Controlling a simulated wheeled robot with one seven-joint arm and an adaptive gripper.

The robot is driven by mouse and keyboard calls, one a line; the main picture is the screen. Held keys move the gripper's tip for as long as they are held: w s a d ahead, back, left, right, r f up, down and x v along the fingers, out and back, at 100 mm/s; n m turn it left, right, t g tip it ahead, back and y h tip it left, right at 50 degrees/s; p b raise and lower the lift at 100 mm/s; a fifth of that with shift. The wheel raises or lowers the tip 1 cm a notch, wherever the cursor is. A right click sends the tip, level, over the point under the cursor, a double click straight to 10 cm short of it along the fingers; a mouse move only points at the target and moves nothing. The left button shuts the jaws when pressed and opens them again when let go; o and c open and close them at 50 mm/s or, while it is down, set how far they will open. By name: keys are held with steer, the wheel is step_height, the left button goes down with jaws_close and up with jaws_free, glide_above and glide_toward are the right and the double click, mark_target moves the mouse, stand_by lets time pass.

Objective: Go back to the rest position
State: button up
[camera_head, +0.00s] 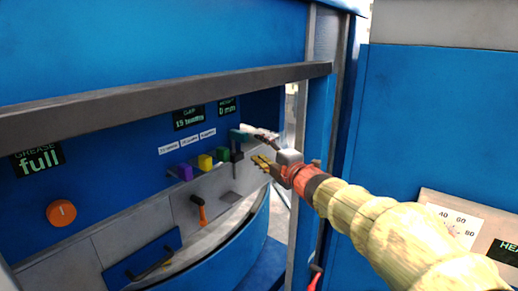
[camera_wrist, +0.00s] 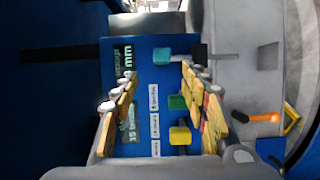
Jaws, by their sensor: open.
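My gripper (camera_head: 262,149) is open in front of the blue machine panel, at the right end of a row of coloured blocks. Its fingers are apart, and nothing shows held between them. In the wrist view the two fingers of my gripper (camera_wrist: 158,76) frame part of the panel and its labels. The row has a purple block (camera_head: 185,172), a yellow block (camera_head: 205,162), a green block (camera_head: 223,154) and a teal piece (camera_head: 238,135). The teal piece (camera_wrist: 160,55) also shows in the wrist view. I cannot tell whether a finger touches any block.
A grey bar (camera_head: 150,98) crosses above the panel. A blue post (camera_head: 318,130) stands close beside my arm. An orange handle (camera_head: 201,213) hangs below the blocks, and an orange knob (camera_head: 61,213) sits at left. A second blue panel (camera_head: 410,130) is at right.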

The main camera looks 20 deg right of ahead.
steer(key=s+d+f+m+g+h+b, duration=0.2)
steer(key=s+f+m+h+b, duration=0.1)
steer(key=s+f+m, duration=0.4)
steer(key=s+d+f+m+g+h+b, duration=0.2)
steer(key=s+f+m+h+b, duration=0.3)
steer(key=s, duration=0.4)
steer(key=s+a+f+m+g+y+b, duration=0.1)
steer(key=s+a+f+m+g+b, duration=0.1)
steer(key=s+f, duration=0.8)
steer(key=s+a+f+m+g+y+b, duration=0.2)
steer(key=s+a+f+m+g, duration=0.3)
steer(key=s+f, duration=0.6)
steer(key=s+m, duration=0.1)
steer(key=s, duration=0.3)
steer(key=shift+s+a+m+g+y, duration=0.2)
steer(key=shift+s+m+g+y, duration=0.1)
steer(key=shift+m+g, duration=0.1)
